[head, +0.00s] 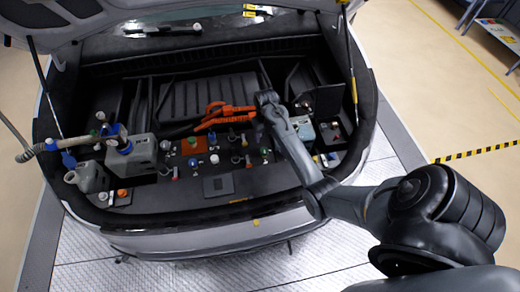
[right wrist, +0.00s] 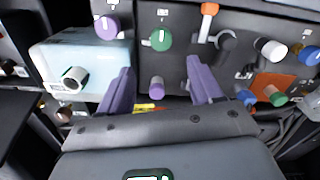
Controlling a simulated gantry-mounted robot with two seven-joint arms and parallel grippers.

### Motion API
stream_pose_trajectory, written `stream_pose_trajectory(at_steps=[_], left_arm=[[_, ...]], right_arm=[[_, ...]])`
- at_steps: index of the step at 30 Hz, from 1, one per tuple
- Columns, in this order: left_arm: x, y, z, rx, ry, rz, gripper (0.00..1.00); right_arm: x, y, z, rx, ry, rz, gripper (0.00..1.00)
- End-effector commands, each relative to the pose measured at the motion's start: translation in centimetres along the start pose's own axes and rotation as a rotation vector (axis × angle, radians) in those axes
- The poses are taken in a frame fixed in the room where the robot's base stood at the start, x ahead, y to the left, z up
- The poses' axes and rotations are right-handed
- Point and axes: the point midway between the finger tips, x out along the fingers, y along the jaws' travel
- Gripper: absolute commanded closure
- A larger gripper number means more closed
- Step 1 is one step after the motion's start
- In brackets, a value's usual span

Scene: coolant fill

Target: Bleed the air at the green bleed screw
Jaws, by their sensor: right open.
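A round green knob (right wrist: 160,39), which looks like the bleed screw, sits on a dark panel in the right wrist view. In the head view a green knob (head: 264,152) shows on the dark panel just below my right gripper (head: 266,98). In the right wrist view my right gripper (right wrist: 161,90) is open, with its two purple fingers spread wide. The green knob lies beyond the fingertips, between their lines, and nothing is held. A purple knob (right wrist: 157,86) shows between the fingers. My left gripper is not in view.
A pale blue tank (right wrist: 80,65) stands beside the fingers. A purple knob (right wrist: 107,27), an orange-topped valve (right wrist: 208,22) and an orange plate (right wrist: 270,84) surround the green knob. Orange cables (head: 225,115) lie behind the panel. A grey canister (head: 132,155) stands at the left of the bay.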

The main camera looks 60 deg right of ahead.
Motion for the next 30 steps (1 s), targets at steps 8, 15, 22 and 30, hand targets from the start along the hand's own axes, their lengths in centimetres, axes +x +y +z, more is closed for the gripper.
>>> stream_pose_trajectory(at_steps=[8, 15, 22, 30], left_arm=[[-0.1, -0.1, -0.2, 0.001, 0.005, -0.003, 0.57], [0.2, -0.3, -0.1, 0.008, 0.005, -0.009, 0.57], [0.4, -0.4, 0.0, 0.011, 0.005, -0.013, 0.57], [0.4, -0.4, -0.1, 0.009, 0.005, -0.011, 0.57]], right_arm=[[4.0, -0.1, 0.1, -0.001, -0.004, 0.0, 0.35], [7.6, -0.1, 0.1, -0.002, -0.002, 0.0, 0.35], [9.6, -0.1, 0.1, -0.002, 0.0, 0.0, 0.35], [10.0, -0.1, 0.1, -0.002, 0.001, 0.0, 0.35]])
